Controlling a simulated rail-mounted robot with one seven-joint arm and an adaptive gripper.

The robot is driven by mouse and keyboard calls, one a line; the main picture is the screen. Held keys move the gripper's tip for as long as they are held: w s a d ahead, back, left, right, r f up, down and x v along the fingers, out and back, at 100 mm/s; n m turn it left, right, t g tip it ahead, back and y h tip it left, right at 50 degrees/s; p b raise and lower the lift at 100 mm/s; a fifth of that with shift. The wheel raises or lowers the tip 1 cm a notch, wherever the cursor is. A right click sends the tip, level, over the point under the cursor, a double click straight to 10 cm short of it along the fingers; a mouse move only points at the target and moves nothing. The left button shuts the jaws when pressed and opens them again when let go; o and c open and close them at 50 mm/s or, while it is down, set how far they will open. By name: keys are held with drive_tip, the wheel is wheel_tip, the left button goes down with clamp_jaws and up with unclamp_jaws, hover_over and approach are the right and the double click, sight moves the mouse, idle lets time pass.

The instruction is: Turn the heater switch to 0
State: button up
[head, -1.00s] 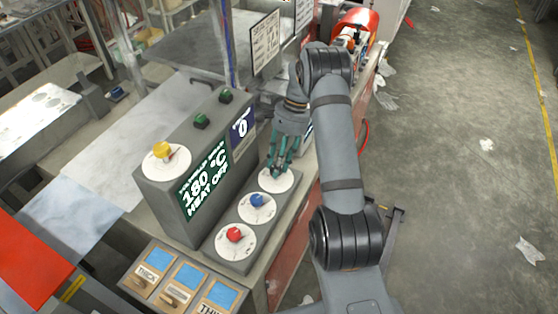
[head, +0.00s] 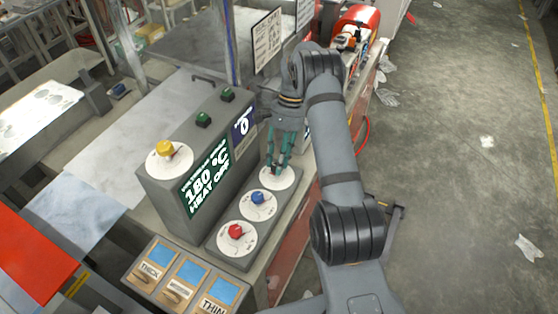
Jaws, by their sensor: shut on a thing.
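A grey control box with a sloped display (head: 208,184) reads "180 °C" and "HEAT OFF". On the low panel beside it are three white dials in a row: one with a red knob (head: 235,232), one with a blue knob (head: 258,198), and the farthest dial (head: 290,181). My gripper (head: 277,169) points down at this farthest dial, with its teal fingers shut on the knob there. The fingers hide most of that knob, so its pointer position cannot be read. Which dial is the heater switch cannot be read from the labels.
A yellow knob (head: 165,148) and two green buttons (head: 203,119) are on top of the box. A small blue display (head: 243,128) shows 0. An upright sign (head: 267,42) stands behind my arm.

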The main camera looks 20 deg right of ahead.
drive_tip(key=o, duration=1)
drive_tip(key=shift+a+r, duration=0.15)
drive_tip(key=shift+a, duration=0.3)
drive_tip(key=shift+o, duration=0.5)
drive_tip(key=shift+d, duration=0.1)
drive_tip(key=shift+d, duration=0.15)
drive_tip(key=v, duration=1.1)
drive_tip(key=shift+r, duration=0.35)
drive_tip(key=shift+f, duration=0.1)
drive_tip(key=x, duration=1.1)
drive_tip(key=shift+f, duration=0.4)
drive_tip(key=shift+r, duration=0.15)
